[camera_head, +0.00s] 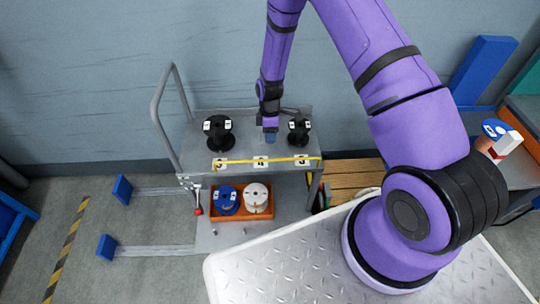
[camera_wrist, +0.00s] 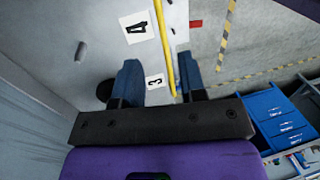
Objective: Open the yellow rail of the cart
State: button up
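The grey cart (camera_head: 290,186) stands by the wall, with a tall handle on its left. Its yellow rail (camera_head: 285,160) runs across the front edge of the top deck, beside several numbered labels. My gripper (camera_head: 270,137) points down over the deck, between two black spools (camera_head: 218,133) (camera_head: 299,131), and appears behind the rail. In the wrist view my gripper (camera_wrist: 160,78) is open and empty, its blue fingers apart. The yellow rail (camera_wrist: 164,45) shows between the fingers in the picture, closer to the right one. I cannot tell its depth from the fingertips.
An orange tray (camera_head: 240,217) on the lower shelf holds a blue spool (camera_head: 227,200) and a white spool (camera_head: 257,196). A red-knobbed lever (camera_head: 198,211) is at the cart's left. A wooden pallet (camera_head: 352,176) lies to the right. Blue bins (camera_wrist: 275,118) show in the wrist view.

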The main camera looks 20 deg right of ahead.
jog(key=f, duration=0.3)
jog(key=s+f, duration=0.1)
jog(key=f, duration=0.3)
jog(key=s+f, duration=0.1)
jog(key=f, duration=0.2)
jog(key=shift+a+f, duration=0.15)
jog(key=shift+a, duration=0.2)
grip_shut()
